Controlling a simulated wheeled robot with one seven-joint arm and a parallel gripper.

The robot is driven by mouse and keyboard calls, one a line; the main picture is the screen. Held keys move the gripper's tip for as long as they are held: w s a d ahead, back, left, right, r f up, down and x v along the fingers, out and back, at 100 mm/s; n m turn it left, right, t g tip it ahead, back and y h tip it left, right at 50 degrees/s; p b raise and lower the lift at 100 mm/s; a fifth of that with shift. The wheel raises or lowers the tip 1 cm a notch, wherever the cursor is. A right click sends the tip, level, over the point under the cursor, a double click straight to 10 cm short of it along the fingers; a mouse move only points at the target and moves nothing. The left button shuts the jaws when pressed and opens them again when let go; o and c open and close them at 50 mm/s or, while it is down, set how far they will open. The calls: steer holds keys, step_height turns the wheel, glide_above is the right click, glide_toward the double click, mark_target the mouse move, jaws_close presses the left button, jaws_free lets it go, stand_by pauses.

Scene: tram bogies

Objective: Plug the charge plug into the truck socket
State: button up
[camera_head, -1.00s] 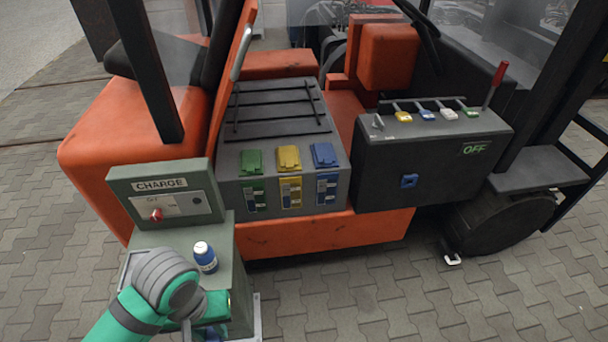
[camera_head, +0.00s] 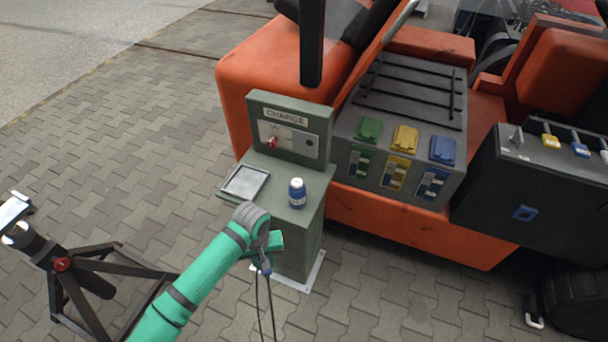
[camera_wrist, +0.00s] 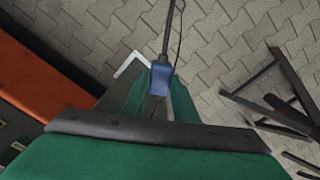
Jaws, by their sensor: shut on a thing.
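The charge plug (camera_wrist: 161,79) is blue, with a dark cable running from its far end in the wrist view. My gripper (camera_wrist: 163,100) is shut on it, with green fingers on both sides. In the head view the plug (camera_head: 265,266) hangs at my gripper (camera_head: 268,250), in front of the charging post, its cable trailing down. The orange truck (camera_head: 420,228) stands behind and to the right. A blue socket (camera_head: 525,213) sits on its dark front box. Green (camera_head: 370,130), yellow (camera_head: 405,139) and blue (camera_head: 442,149) covers sit on its grey box. My gripper is apart from all these.
The green charging post (camera_head: 312,215) has a CHARGE panel (camera_head: 288,130), a small tray (camera_head: 245,181) and a blue bottle with a white cap (camera_head: 297,193) on top. A dark tripod-like stand (camera_head: 85,275) is at left. Open paving lies in front of the truck.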

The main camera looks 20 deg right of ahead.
steer(key=a+f+n, duration=0.1)
steer(key=a+f, duration=0.2)
steer(key=f, duration=0.6)
steer(key=shift+w+a+f+n, duration=0.2)
steer(key=shift+w+f+n, duration=0.1)
steer(key=shift+w, duration=0.05)
